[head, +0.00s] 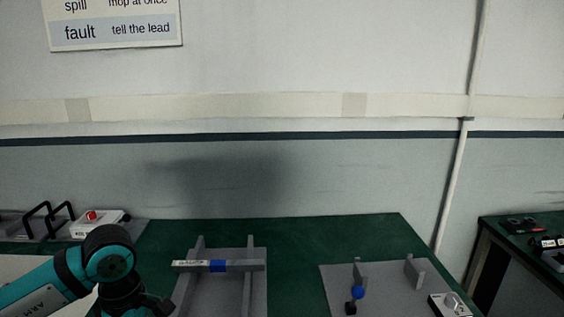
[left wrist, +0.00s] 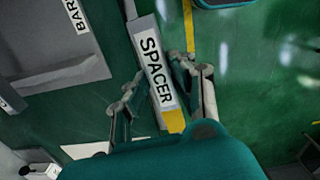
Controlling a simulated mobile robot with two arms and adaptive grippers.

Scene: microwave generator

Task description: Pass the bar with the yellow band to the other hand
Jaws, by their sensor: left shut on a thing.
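The bar with the yellow band (left wrist: 157,75) is pale grey with a "SPACER" label, and its yellow band (left wrist: 174,121) is at the end near my wrist. My left gripper (left wrist: 156,76) is shut on it, one finger on each side. In the head view my left gripper (head: 148,306) is at the bottom edge, mostly cut off, and the bar does not show there. My right gripper is in neither view.
Another bar with a blue band (head: 218,266) lies across a grey rack (head: 254,300) on the green bench (head: 330,232). A white box with a red button (head: 95,224) stands at back left.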

